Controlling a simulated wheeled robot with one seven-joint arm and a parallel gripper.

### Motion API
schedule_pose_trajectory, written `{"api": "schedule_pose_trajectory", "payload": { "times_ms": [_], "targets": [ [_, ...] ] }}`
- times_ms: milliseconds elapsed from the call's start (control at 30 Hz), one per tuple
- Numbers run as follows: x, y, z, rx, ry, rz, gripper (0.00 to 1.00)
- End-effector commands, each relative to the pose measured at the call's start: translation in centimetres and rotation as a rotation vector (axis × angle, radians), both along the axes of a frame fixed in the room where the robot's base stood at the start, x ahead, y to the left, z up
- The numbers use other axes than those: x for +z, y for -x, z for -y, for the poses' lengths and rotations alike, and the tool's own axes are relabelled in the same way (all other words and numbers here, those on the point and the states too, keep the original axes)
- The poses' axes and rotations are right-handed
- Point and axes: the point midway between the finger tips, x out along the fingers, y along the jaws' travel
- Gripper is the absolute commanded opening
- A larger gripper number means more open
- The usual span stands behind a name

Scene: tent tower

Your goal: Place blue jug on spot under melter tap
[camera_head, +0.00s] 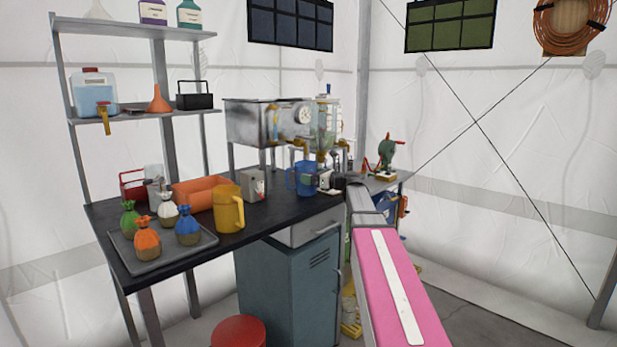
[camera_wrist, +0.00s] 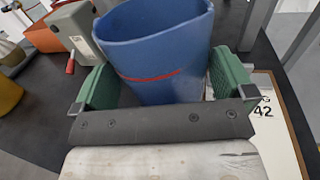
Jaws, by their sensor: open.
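The blue jug (camera_head: 303,178) stands upright on the dark bench top, below and near a brass tap (camera_head: 301,148) of the grey metal melter tank (camera_head: 262,122). I cannot tell whether it is exactly under the tap. In the wrist view the jug (camera_wrist: 160,50), with a red line on its side, sits between the green finger pads of my gripper (camera_wrist: 165,80). The pads are apart, one on each side of the jug, and my gripper is open. The spot itself is not clearly visible.
A white card marked 42 (camera_wrist: 278,125) lies right of my gripper. The tank's legs are close behind the jug.

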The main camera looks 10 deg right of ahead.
Motion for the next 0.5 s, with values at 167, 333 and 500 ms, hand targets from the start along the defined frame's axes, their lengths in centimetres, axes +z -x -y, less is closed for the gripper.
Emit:
{"api": "schedule_pose_trajectory", "payload": {
  "times_ms": [167, 333, 500],
  "targets": [
    [0.0, 2.8, 2.8, -0.003, 0.000, 0.000, 1.00],
    [0.0, 4.9, 5.1, -0.003, -0.001, 0.001, 1.00],
    [0.0, 6.2, 6.6, -0.002, -0.001, 0.001, 1.00]
  ]
}}
